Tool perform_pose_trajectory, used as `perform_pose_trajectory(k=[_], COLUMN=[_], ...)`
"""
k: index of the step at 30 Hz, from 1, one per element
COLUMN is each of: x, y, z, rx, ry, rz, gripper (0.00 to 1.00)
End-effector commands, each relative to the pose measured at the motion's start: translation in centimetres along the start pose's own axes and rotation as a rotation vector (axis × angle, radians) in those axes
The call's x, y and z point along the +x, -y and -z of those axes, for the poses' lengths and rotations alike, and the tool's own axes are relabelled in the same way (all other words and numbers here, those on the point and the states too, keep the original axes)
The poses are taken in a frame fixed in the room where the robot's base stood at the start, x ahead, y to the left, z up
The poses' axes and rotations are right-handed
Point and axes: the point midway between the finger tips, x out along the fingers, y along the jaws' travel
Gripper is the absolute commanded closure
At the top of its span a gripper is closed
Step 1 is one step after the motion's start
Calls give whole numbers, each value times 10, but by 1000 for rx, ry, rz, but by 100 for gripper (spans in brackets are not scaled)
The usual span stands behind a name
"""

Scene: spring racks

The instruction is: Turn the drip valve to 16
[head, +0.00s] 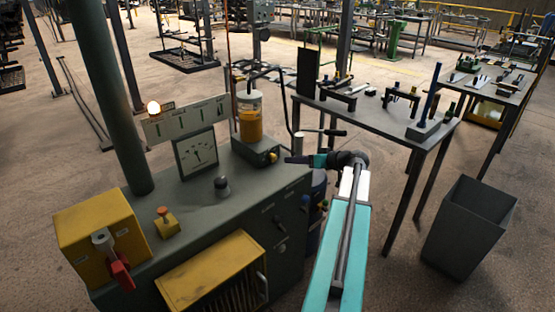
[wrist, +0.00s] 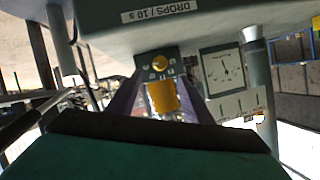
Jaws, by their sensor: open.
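The drip valve shows as a small yellow knob (head: 273,156) on the grey base below a glass jar (head: 249,118) of amber oil. In the wrist view the knob (wrist: 160,62) sits on a dark marked plate, under a "DROPS / 10 s" label (wrist: 162,12). The plate's markings are too small to read. My gripper (head: 290,159) is just right of the knob in the head view, pointing left at it. In the wrist view the fingers of my gripper (wrist: 162,82) are open, one each side of the knob and jar. I cannot tell whether they touch the knob.
A dial gauge (head: 196,152) stands left of the jar; its numbers are unreadable. A lit lamp (head: 153,107) tops the panel. A yellow box with a red handle (head: 122,275) is at the front left. A workbench (head: 380,114) and an open dark bin (head: 470,227) stand right of my arm.

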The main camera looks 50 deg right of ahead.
Motion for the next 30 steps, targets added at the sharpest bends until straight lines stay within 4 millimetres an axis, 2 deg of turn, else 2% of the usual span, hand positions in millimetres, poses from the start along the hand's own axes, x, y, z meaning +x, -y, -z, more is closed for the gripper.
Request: perform_pose_trajectory(k=[18,24,30], x=[86,99,102], y=[-1,-1,-1], z=[1,1,0], rx=[1,0,0], ry=[1,0,-1], rz=[0,-1,-2], gripper=[54,54,54])
